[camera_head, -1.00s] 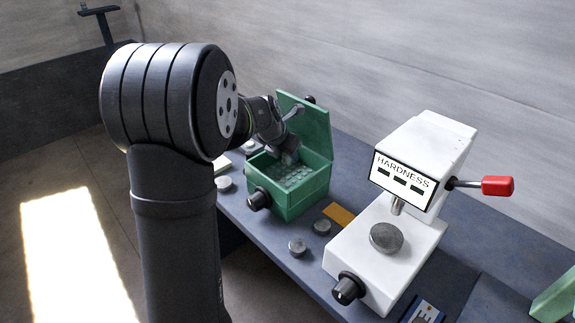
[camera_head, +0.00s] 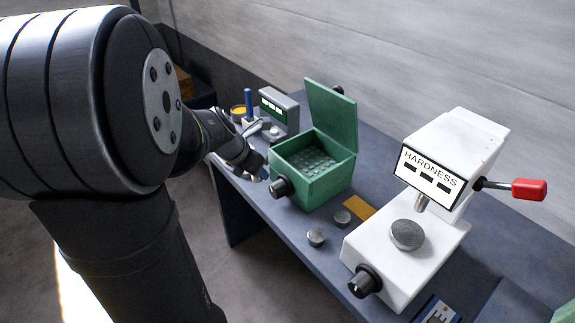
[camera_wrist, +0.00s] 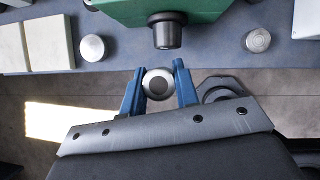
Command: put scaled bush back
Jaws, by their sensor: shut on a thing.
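In the wrist view my gripper (camera_wrist: 158,74) has its two blue fingers shut on a round grey metal bush (camera_wrist: 158,84) with a darker centre. Whether it bears scale is hard to tell. The bush is out past the bench's front edge, in front of the green box (camera_wrist: 205,8) and its black knob (camera_wrist: 167,30). In the head view my gripper (camera_head: 259,170) is low at the left of the green box (camera_head: 325,187), outside it. The box's lid (camera_head: 332,120) stands open and a studded or gridded floor shows inside. The held bush is not clear in the head view.
A white hardness tester (camera_head: 385,260) with a red-tipped lever (camera_head: 528,190) stands at right. Loose grey discs (camera_head: 317,237) (camera_head: 342,218) and an orange plate (camera_head: 360,211) lie between. A grey display unit (camera_head: 280,110) stands behind. Pale blocks (camera_wrist: 48,38) lie at left in the wrist view.

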